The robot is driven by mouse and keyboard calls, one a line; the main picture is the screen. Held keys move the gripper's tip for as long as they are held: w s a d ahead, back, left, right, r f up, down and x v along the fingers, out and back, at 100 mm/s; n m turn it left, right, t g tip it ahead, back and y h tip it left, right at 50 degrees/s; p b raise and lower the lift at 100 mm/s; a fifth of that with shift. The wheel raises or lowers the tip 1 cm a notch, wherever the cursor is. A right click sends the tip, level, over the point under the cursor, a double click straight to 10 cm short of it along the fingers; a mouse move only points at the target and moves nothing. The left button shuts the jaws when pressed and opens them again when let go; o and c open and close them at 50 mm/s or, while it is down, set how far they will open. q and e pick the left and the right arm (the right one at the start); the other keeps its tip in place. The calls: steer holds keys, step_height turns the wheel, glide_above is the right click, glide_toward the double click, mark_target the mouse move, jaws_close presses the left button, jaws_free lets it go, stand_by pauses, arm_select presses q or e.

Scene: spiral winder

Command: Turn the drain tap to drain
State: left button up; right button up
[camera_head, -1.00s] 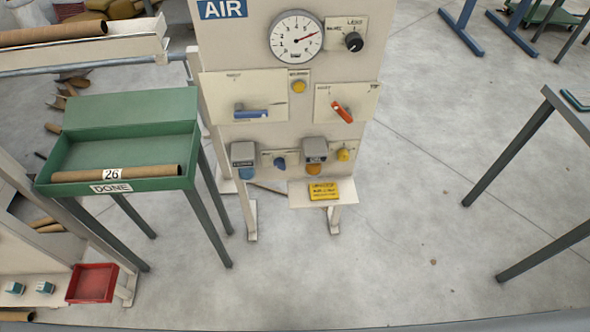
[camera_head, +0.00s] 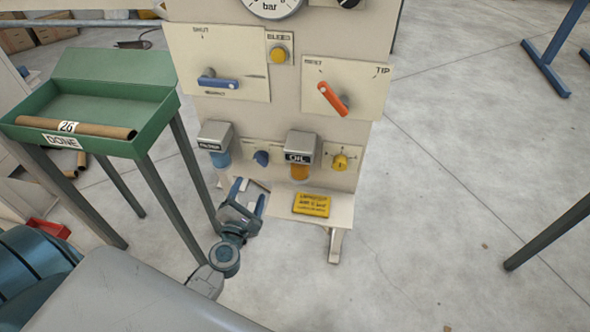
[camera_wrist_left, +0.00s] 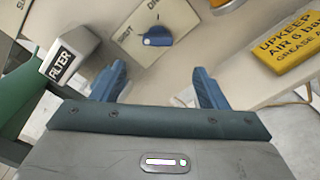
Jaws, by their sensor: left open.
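The drain tap is a small blue knob (camera_head: 262,158) on the cream panel, between the filter unit (camera_head: 216,143) and the oil unit (camera_head: 301,152). In the left wrist view the knob (camera_wrist_left: 157,36) sits on its plate, and its white mark points toward the word SHUT at its left. A second label above it is cut off by the frame edge. My left gripper (camera_head: 250,193) is open and empty, below and in front of the knob. In the left wrist view its two blue fingertips (camera_wrist_left: 158,72) stand apart, on either side below the knob, not touching it.
A yellow upkeep plate (camera_head: 311,205) lies on the shelf right of my left gripper. A yellow knob (camera_head: 341,162) is right of the oil unit. Blue (camera_head: 218,83) and orange (camera_head: 332,98) levers are above. A green tray (camera_head: 160,127) stands left.

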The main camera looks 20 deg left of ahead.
mark_target(261, 162)
arm_select(q)
steer(key=shift+n, duration=0.3)
steer(key=x, duration=0.7)
steer(key=p+x, duration=0.1)
steer(key=x, duration=0.3)
steer(key=shift+w+d+r, duration=0.1)
steer(key=shift+d+r, duration=0.05)
steer(key=shift+r, duration=0.2)
arm_select(e)
steer(key=shift+d+f+g, duration=0.1)
steer(key=shift+d+g, duration=0.2)
steer(key=shift+d, duration=0.05)
arm_select(q)
steer(key=c, duration=1)
